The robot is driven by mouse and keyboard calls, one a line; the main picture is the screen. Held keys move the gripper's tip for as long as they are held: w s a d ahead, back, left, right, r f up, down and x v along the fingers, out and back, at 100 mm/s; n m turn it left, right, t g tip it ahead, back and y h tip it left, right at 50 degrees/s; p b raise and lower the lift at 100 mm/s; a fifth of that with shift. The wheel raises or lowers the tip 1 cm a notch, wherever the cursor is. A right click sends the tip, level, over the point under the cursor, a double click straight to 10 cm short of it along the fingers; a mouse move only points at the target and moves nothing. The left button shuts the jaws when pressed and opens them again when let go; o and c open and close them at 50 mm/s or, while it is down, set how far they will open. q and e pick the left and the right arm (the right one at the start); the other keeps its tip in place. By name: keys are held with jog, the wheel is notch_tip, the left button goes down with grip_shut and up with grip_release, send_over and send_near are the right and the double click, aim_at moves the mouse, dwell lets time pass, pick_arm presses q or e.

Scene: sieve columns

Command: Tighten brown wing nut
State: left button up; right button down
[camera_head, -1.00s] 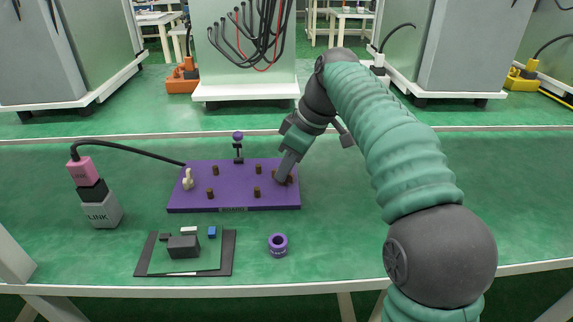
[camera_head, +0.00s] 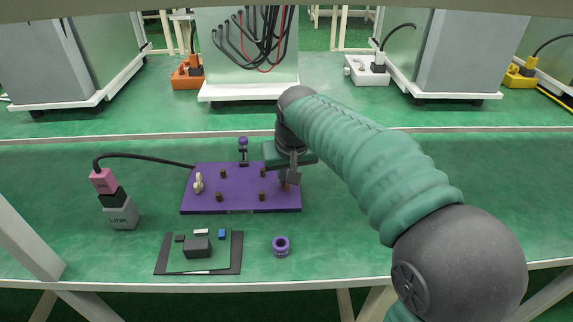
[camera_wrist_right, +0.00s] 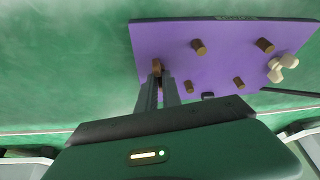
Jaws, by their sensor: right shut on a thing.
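The purple board (camera_head: 245,203) lies on the green table. The brown wing nut (camera_wrist_right: 157,66) is at one corner of the board in the right wrist view. In the head view its brown part (camera_head: 286,185) shows at the board's right side, mostly hidden by my gripper. My right gripper (camera_wrist_right: 162,80) is shut on the brown wing nut, with its two fingers coming down close to the board. It also shows in the head view (camera_head: 290,178). My left gripper is in neither view.
A cream wing nut (camera_head: 198,183) and several brown pegs (camera_head: 262,196) stand on the board. A purple-topped post (camera_head: 243,142) stands behind it. A purple ring (camera_head: 281,245), a black tray (camera_head: 162,262) and a grey LINK connector (camera_head: 122,217) are nearby. The table's right side is clear.

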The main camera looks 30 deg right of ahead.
jog(key=shift+w+r+m+h+p, duration=0.2)
jog(key=shift+r+m+h+p, duration=0.1)
jog(key=shift+m+p, duration=0.6)
jog(key=shift+f+m, duration=0.1)
jog(key=shift+m, duration=0.2)
jog(key=c, duration=1.5)
grip_release()
jog(key=shift+f, duration=0.15)
jog(key=p+v, duration=0.4)
jog(key=v, duration=0.8)
jog(key=shift+w+a, duration=0.1)
jog(key=shift+w, duration=0.1)
jog(key=shift+s+f, duration=0.1)
